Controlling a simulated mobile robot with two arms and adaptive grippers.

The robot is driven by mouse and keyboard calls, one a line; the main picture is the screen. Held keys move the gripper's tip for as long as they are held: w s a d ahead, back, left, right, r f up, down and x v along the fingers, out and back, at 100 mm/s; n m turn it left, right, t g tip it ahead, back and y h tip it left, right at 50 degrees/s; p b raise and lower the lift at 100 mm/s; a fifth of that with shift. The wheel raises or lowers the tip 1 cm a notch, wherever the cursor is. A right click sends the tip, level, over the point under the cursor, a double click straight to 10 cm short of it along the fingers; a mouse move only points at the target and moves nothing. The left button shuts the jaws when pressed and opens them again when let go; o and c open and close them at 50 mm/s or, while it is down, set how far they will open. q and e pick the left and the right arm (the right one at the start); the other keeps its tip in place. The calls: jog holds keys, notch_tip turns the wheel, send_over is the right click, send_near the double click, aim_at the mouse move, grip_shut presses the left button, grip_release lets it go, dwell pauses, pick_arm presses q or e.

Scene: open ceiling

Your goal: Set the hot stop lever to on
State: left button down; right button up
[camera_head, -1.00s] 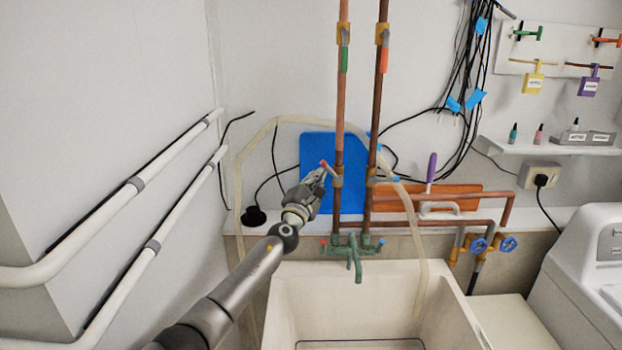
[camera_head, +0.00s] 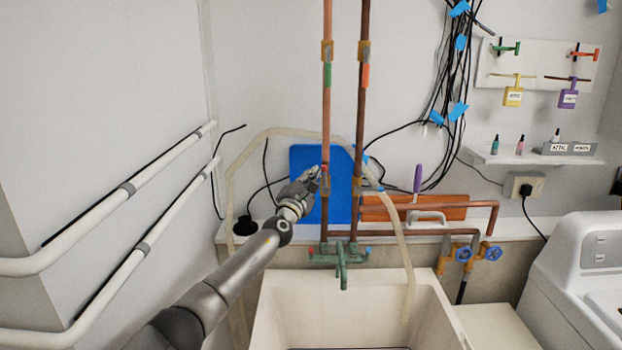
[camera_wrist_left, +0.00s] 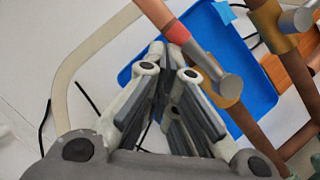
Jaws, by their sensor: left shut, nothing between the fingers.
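A red-tipped lever (camera_head: 325,172) sits on the brass valve (camera_head: 324,187) low on the left copper pipe. It lies along the pipe, red end up. In the left wrist view its red grip (camera_wrist_left: 178,33) and silver hub (camera_wrist_left: 226,86) show beside the fingers. My left gripper (camera_head: 314,173) is shut and empty, just left of the lever. The closed fingertips (camera_wrist_left: 168,62) are close to the lever; whether they touch it I cannot tell. My right gripper is not in view.
The right copper pipe (camera_head: 359,120) runs close by. Higher valves carry a green lever (camera_head: 327,75) and an orange lever (camera_head: 366,75). A blue board (camera_head: 305,155) is behind the pipes. A pale hose (camera_head: 229,185) arches around. Below are a green tap (camera_head: 342,256) and sink (camera_head: 262,325).

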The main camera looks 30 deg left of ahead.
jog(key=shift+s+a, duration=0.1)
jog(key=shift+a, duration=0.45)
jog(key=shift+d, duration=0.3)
